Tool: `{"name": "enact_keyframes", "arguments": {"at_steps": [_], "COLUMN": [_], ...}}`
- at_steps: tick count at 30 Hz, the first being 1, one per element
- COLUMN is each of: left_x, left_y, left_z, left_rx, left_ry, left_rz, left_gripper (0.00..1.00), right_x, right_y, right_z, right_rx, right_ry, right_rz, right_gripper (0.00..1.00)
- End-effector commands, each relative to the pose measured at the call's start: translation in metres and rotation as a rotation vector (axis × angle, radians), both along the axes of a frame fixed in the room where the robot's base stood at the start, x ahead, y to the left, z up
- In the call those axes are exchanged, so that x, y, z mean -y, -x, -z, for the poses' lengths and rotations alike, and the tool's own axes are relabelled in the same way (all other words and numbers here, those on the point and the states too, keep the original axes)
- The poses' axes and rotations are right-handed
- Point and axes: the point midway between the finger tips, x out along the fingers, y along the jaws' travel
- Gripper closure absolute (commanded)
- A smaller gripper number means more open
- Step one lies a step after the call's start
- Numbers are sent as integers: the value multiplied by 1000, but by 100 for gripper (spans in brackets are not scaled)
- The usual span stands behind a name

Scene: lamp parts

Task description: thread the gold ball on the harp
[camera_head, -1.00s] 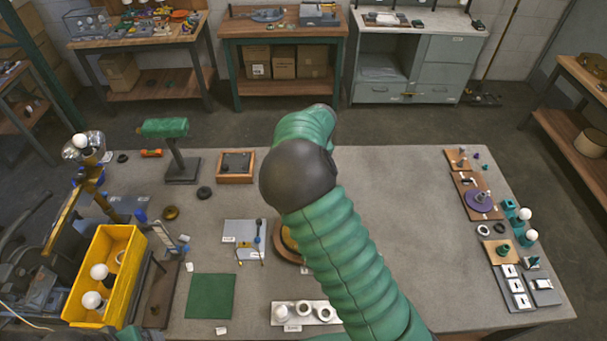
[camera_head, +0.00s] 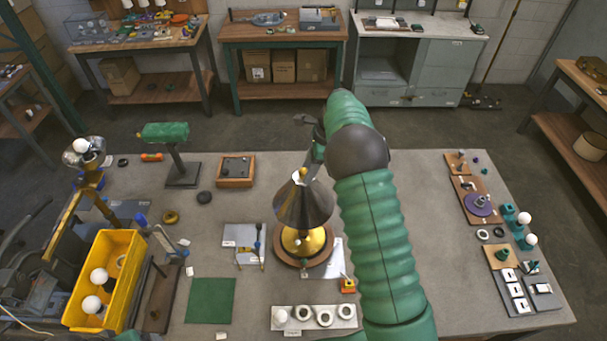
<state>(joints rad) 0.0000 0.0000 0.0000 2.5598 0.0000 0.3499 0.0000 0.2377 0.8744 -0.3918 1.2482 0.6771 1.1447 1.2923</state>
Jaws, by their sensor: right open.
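A lamp stands on a round wooden base (camera_head: 322,262) near the middle of the bench. It has a dark cone shade (camera_head: 303,205) and a gold body (camera_head: 303,242) beneath it. A small gold tip (camera_head: 302,174) shows at the top of the shade; I cannot tell whether it is the gold ball or the harp's end. The rest of the harp is hidden by the shade. My right gripper (camera_head: 308,126) is open above and just behind the lamp top, partly hidden by my green arm. My left gripper is not in view.
A rack with white rings (camera_head: 314,318) lies in front of the lamp. A grey panel (camera_head: 240,236) with tools and a green mat (camera_head: 211,300) lie to its left. A yellow bin (camera_head: 118,290) stands farther left.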

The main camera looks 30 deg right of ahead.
Motion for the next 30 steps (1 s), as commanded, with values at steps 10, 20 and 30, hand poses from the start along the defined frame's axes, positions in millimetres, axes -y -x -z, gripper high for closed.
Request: {"name": "enact_keyframes", "arguments": {"at_steps": [10,20,30], "left_x": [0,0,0], "left_y": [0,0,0], "left_z": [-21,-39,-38], "left_rx": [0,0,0], "left_ry": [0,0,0], "left_rz": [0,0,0], "left_gripper": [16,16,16], "right_x": [2,2,2], "right_y": [-4,-10,-10], "right_z": [-2,-1,0], "right_rx": [1,2,2], "right_ry": [0,-1,1], "right_rz": [-246,-537,-598], "right_gripper": [57,57,64]}}
